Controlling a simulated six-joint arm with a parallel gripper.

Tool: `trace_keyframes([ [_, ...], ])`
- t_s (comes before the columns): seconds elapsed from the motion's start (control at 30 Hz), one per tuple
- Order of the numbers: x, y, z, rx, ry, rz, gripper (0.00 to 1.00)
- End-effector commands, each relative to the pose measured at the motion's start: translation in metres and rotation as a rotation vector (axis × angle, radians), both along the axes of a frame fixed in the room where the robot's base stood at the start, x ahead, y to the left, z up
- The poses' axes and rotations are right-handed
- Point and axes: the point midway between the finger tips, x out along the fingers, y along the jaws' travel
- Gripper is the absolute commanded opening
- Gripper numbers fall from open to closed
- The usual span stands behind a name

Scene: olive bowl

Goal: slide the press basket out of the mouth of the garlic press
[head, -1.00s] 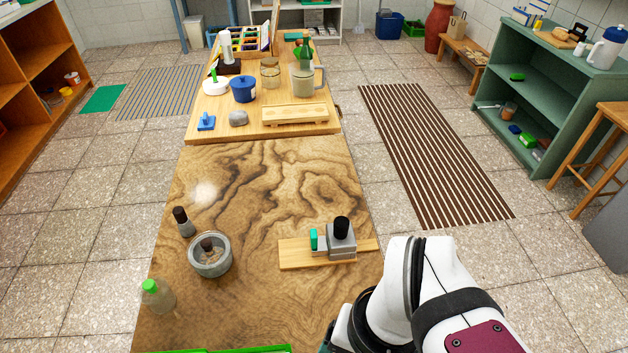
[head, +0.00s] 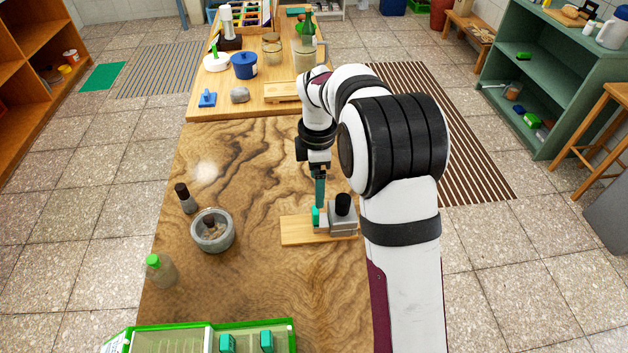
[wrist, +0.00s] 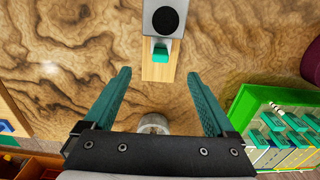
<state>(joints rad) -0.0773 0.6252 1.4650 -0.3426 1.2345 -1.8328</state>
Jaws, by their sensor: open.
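The garlic press (head: 342,213) is a grey block with a black round knob, standing on a light wooden board (head: 296,231). The green end of the press basket (head: 316,216) sticks out of its left side. In the wrist view the press (wrist: 163,20) is at the top centre, with the green basket end (wrist: 161,52) facing my gripper. My gripper (wrist: 160,78) is open and empty, its two teal fingers wide apart with the basket end beyond and between them. In the head view my gripper (head: 319,203) points down by the basket end; I cannot tell whether they touch.
A stone mortar (head: 213,231), a dark-capped bottle (head: 185,198) and a green-capped bottle (head: 160,269) stand on the left of the table. A green-rimmed tray (head: 278,325) with teal pieces lies at the near edge. The table's middle is clear.

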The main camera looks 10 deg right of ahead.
Motion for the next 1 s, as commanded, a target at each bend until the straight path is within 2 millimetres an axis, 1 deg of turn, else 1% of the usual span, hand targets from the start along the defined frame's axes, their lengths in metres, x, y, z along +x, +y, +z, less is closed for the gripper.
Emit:
trace_keyframes([
  [0.03,-0.001,0.000,-0.013,0.000,0.006,-0.001,0.90],
  [0.1,-0.002,0.000,-0.033,0.000,0.007,-0.002,0.90],
  [0.3,-0.002,0.000,-0.088,0.001,0.006,-0.004,0.90],
  [0.4,-0.002,0.000,-0.109,0.001,0.005,-0.005,0.90],
  [0.5,-0.001,0.000,-0.123,0.001,0.003,-0.005,0.90],
  [0.63,-0.001,0.000,-0.132,0.001,0.001,-0.005,0.90],
  [0.87,-0.001,0.000,-0.133,0.001,0.001,-0.005,0.90],
  [0.97,-0.001,0.000,-0.133,0.001,0.001,-0.005,0.74],
  [1.0,-0.001,0.000,-0.133,0.002,0.001,-0.006,0.67],
])
